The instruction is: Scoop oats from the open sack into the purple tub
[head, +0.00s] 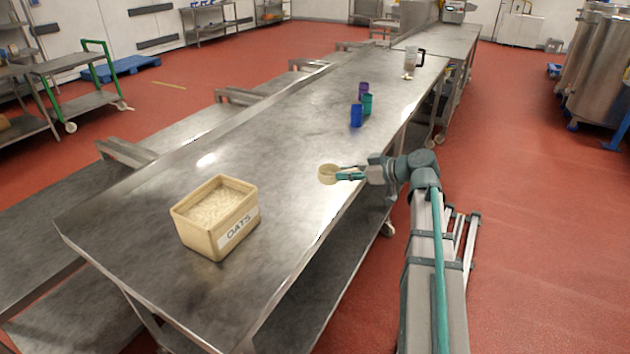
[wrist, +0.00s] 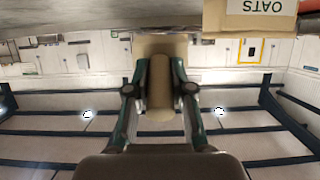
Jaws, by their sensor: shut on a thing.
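The oats container (head: 216,216) is a beige open-topped box labelled OATS on the near part of the steel table; pale oats show inside. Its labelled side also appears at the top right of the wrist view (wrist: 262,8). My gripper (head: 350,172) is shut on a beige scoop (head: 327,175), to the right of the box and apart from it. In the wrist view, the fingers of my gripper (wrist: 160,90) clasp the scoop's handle (wrist: 160,95). The scoop's contents cannot be made out. The purple tub (head: 363,88) stands farther back, behind a green one.
A blue tub (head: 356,116) and a green tub (head: 367,103) stand close to the purple one. A clear jug (head: 411,61) with a dark handle stands farther along the steel table (head: 290,140). The table between box and tubs is clear.

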